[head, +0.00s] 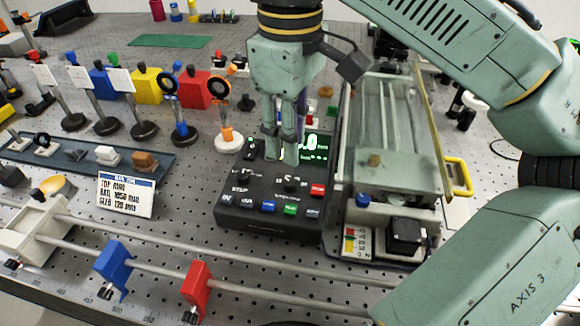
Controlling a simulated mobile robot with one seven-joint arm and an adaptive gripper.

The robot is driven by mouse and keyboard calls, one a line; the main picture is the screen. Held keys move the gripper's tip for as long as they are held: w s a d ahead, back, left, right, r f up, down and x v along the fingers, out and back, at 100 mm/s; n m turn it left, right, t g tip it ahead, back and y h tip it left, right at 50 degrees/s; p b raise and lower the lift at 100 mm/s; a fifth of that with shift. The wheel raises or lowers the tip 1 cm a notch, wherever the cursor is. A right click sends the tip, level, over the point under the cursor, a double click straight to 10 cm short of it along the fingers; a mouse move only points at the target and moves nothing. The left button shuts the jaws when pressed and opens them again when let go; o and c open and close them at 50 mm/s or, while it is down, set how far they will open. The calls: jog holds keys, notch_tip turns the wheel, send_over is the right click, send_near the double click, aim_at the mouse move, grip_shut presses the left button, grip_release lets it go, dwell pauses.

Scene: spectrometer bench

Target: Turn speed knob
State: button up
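A black control box (228,213) stands at the middle of the bench. It has a lit green display (314,144), a row of small coloured buttons along its front and a red button (318,190). A small dark knob (291,184) stands on its top face, below the display; its label is too small to read surely. My gripper (283,158) points down over the back part of the box, behind the knob in the picture, and covers part of the display. Its fingers are seen nearly edge-on, so their opening is unclear. I see nothing held.
A metal stage (385,190) with a yellow handle (460,177) stands close on the right. Posts with optics, including an orange-based one (228,140), stand on the left. A rail with blue (113,264) and red (196,289) carriers crosses the front. A label card (126,195) stands left.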

aim_at(290, 182)
notch_tip(290, 182, down, 8)
jog(key=shift+w+f, duration=0.1)
dwell(0.4)
grip_shut()
